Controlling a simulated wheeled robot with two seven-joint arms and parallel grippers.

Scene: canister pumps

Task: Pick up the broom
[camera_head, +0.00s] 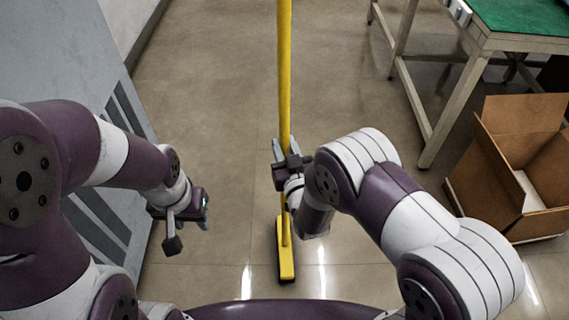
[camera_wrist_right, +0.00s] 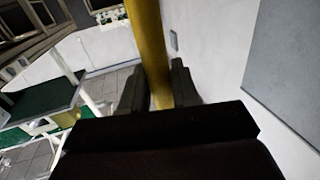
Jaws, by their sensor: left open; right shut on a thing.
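A yellow broom (camera_head: 284,70) stands upright in the middle of the head view, its long handle running out of the top of the picture. Its yellow head (camera_head: 286,262) is low on the tiled floor, or close to it; I cannot tell if it touches. My right gripper (camera_head: 284,152) is shut on the broom's handle. The right wrist view shows the handle (camera_wrist_right: 147,50) between the two dark fingers (camera_wrist_right: 155,88). My left gripper (camera_head: 188,222) is open and empty, to the left of the broom and apart from it.
A green-topped table (camera_head: 520,18) with pale legs stands at the upper right. An open cardboard box (camera_head: 500,185) sits on the floor at the right. A grey cabinet-like surface with dark slots (camera_head: 75,60) is on the left. The floor behind the broom is clear.

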